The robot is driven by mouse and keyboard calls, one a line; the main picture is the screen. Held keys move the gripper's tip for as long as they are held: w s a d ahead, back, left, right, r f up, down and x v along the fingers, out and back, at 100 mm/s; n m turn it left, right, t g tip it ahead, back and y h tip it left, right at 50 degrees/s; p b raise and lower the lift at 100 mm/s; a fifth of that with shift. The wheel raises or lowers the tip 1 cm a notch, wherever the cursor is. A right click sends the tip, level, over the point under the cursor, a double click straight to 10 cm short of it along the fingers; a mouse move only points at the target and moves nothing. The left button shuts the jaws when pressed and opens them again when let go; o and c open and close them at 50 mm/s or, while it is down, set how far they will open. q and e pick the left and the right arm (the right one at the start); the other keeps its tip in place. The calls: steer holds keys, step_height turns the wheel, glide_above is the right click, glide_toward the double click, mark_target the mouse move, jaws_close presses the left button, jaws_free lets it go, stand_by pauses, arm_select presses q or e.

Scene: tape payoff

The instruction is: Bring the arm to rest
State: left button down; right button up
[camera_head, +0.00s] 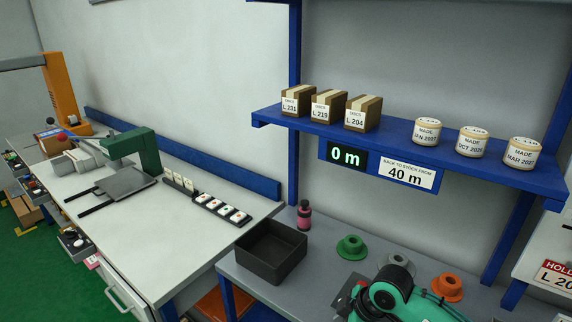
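A green and black jointed body (395,296) rises at the bottom edge, right of centre, in front of the lower bench. It has a round black joint and a dark block with a little red at its left end. I cannot tell whether it is part of my arm or a machine. No gripper fingers show, so neither my left nor my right gripper is in view. The display (346,155) under the blue shelf reads 0 m, and the sign (408,173) beside it reads 40 m.
Three boxes (328,106) and three round tubs (473,141) stand on the blue shelf (395,132). A black bin (271,252), a pink bottle (304,215) and green (351,247), grey (398,263) and orange (447,287) spools sit on the lower bench. A green press (140,148) stands left.

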steer(key=s+a+f+m+t, duration=0.15)
steer(key=s+f+m, duration=0.25)
steer(key=s, duration=0.6)
steer(key=s+d+f+m+h, duration=0.2)
steer(key=s+d+m+h, duration=0.45)
steer(key=s+d, duration=0.65)
step_height(320, 180, down, 33)
steer(key=s+a+m+y, duration=0.1)
steer(key=s+m+y, duration=0.1)
steer(key=s+d+f+g, duration=0.2)
steer(key=s+d+f, duration=0.1)
steer(key=s+f, duration=1.5)
steer(key=shift+s+d, duration=0.2)
steer(key=shift+s, duration=0.25)
steer(key=shift+h, duration=0.25)
